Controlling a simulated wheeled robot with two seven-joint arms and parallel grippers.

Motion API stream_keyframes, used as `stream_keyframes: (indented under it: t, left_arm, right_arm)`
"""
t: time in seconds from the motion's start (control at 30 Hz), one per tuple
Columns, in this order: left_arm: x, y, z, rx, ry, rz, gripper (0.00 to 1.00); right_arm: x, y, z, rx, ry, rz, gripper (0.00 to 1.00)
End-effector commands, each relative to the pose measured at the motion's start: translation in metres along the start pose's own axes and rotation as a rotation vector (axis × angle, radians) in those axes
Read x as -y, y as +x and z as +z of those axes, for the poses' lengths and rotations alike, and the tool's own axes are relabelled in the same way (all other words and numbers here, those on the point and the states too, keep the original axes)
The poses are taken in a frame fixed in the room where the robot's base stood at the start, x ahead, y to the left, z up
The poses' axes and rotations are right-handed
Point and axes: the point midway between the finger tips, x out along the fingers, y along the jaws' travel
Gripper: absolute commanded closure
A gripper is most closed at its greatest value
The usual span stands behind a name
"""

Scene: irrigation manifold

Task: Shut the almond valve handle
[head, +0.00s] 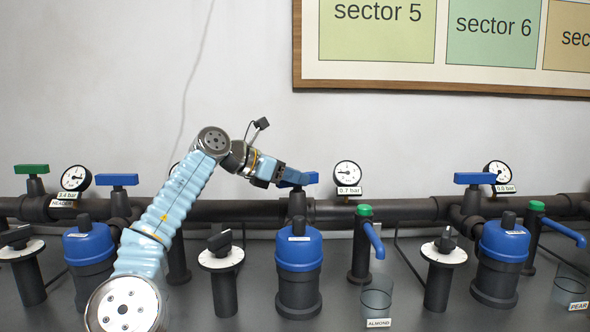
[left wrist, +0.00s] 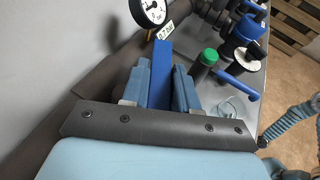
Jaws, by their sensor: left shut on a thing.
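The blue almond valve handle (head: 312,178) sits on the dark pipe above the blue-capped filter (head: 298,250), behind the ALMOND label (head: 379,323). My left gripper (head: 288,178) reaches it from the left and is shut on it, covering the handle's left part. In the left wrist view the blue handle (left wrist: 165,58) runs between the two light-blue fingers of my left gripper (left wrist: 160,84). The visible end of the handle points to the right, roughly along the pipe; its exact angle is hard to tell. My right gripper is not in view.
A gauge labelled 0.7 bar (head: 347,174) stands just right of the handle. A green-topped tap with a blue spout (head: 365,240) and a clear cup (head: 376,298) are at front right. Other blue handles (head: 475,178) (head: 117,180) and a green one (head: 31,169) line the pipe.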

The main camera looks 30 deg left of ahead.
Motion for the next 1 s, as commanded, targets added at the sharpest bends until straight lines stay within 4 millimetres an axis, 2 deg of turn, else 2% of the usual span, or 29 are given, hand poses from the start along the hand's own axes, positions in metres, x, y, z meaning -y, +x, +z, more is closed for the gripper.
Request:
stream_keyframes:
  t: [0.03, 0.1, 0.3, 0.6, 1.0]
  left_arm:
    - [-0.003, -0.002, 0.006, 0.0, 0.01, -0.04, 1.0]
    - [-0.003, -0.002, 0.006, 0.001, 0.032, -0.095, 1.0]
    - [-0.003, 0.0, 0.004, 0.001, 0.082, -0.208, 1.0]
    - [-0.003, 0.001, 0.001, -0.001, 0.118, -0.29, 1.0]
    - [-0.003, 0.001, -0.001, -0.003, 0.128, -0.311, 1.0]
  right_arm:
    - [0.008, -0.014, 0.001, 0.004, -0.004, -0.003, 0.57]
    - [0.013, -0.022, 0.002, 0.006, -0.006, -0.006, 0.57]
    - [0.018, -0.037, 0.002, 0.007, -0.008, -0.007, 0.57]
    - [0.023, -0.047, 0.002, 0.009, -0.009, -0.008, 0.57]
    - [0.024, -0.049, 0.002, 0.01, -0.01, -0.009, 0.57]
